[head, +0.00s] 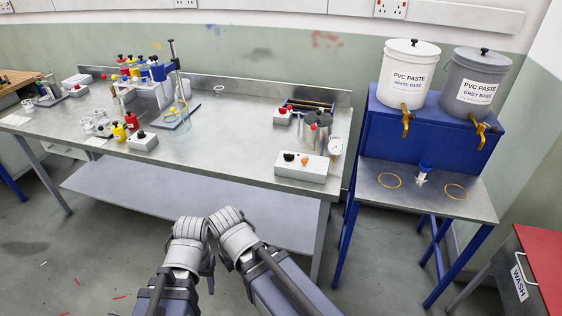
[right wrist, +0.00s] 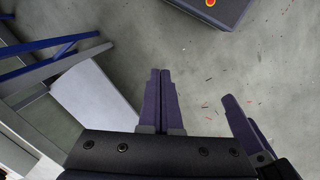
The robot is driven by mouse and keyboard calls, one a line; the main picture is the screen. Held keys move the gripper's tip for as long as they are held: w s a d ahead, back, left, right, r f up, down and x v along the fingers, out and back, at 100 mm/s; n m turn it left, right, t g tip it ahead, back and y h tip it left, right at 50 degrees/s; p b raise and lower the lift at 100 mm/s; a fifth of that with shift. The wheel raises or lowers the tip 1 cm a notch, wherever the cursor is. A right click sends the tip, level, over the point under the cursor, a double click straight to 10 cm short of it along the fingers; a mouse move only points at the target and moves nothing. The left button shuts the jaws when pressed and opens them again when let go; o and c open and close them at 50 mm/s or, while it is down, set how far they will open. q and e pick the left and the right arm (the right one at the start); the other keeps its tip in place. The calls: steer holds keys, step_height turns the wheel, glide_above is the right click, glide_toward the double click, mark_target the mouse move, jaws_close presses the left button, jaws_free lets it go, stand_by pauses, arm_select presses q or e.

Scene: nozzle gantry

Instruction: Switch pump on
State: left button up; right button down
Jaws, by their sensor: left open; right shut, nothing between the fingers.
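A white control box (head: 301,171) with a black knob and an orange-red button stands at the front right of the steel bench. Just behind it is a grey metal pot (head: 314,133) with a round dial gauge (head: 335,146) on its right side. I cannot tell which part is the pump or whether it is running. My left gripper (head: 209,272) is low in front of the bench, open, its fingers only partly visible. My right gripper (right wrist: 160,75) is shut and empty, pointing over the floor. Its fingers are hidden in the head view. Both are well short of the box.
The steel bench (head: 225,125) has small boxes, bottles and a stand at its left. A small box with a red knob (head: 283,116) is behind the control box. A blue stand (head: 375,140) with two paste buckets is at the right. Floor before the bench is open.

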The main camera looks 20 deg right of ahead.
arm_select(q)
steer(key=shift+o, duration=0.3)
step_height(320, 180, down, 4)
steer(key=b, duration=0.4)
steer(key=shift+a+f, duration=0.1)
steer(key=shift+f, duration=0.15)
arm_select(e)
steer(key=w+d+f+t+h+b, duration=0.3)
steer(key=w+d+t+h+b, duration=0.3)
steer(key=w+d, duration=0.75)
arm_select(q)
step_height(320, 180, down, 14)
steer(key=b, duration=0.8)
steer(key=shift+r, duration=0.25)
arm_select(e)
steer(key=w+d+r+n+t+h, duration=0.1)
steer(key=w+r+n+t, duration=0.2)
steer(key=w, duration=0.3)
steer(key=w+d+r+n+t+h, duration=0.1)
steer(key=w+r+n+t+h, duration=0.1)
steer(key=w+r+n+t, duration=0.2)
steer(key=w+t, duration=0.2)
steer(key=w, duration=0.1)
steer(key=shift+d, duration=0.25)
steer(key=shift+w, duration=0.15)
